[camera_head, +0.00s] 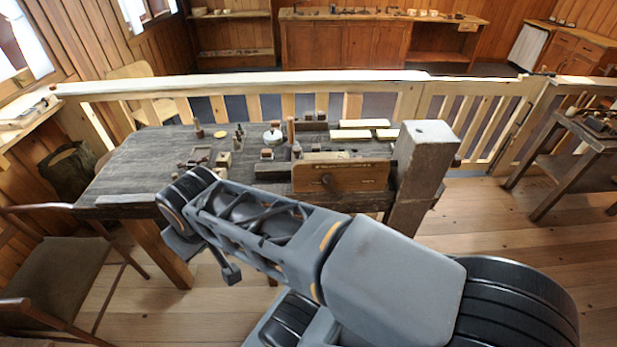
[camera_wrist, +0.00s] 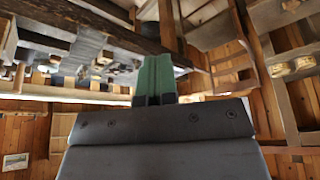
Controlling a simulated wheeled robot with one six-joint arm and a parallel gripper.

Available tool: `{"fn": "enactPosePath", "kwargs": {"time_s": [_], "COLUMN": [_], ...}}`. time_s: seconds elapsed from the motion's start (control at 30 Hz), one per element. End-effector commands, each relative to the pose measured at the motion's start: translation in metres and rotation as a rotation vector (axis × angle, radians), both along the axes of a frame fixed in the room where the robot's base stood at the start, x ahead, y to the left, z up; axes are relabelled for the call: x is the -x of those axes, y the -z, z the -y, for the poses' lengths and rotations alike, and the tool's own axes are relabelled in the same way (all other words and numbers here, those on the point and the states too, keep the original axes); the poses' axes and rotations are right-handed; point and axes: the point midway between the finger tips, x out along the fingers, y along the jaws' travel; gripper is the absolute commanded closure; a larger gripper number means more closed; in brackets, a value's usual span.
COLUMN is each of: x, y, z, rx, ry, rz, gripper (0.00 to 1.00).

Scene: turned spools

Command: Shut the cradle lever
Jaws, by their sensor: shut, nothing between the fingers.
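My gripper (camera_wrist: 157,66) shows in the wrist view as two green fingers pressed together. It is shut and holds nothing. The dark timber edge of the workbench (camera_wrist: 85,28) lies beyond and to the left of the fingers. In the head view my arm reaches left in front of the bench, and I cannot make out the fingers there. I cannot pick out the cradle or its lever with certainty. Several small wooden and metal pieces stand on the workbench (camera_head: 135,162) in the head view, too small to tell apart. No contact between the gripper and any of them is visible.
A brown board with a dark knob (camera_head: 345,178) is on the bench's front. A thick timber post (camera_head: 421,165) stands at its right end. A chair (camera_head: 55,270) is at the left. A pale railing (camera_head: 265,82) runs behind. Bare floor (camera_head: 530,235) lies at the right.

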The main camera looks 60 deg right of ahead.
Motion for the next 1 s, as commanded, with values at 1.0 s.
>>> {"fn": "enactPosePath", "kwargs": {"time_s": [1.0], "x": [-0.059], "y": [0.074], "z": [0.261], "rx": [0.243], "ry": [-2.006], "rz": [-1.187], "gripper": [1.00]}}
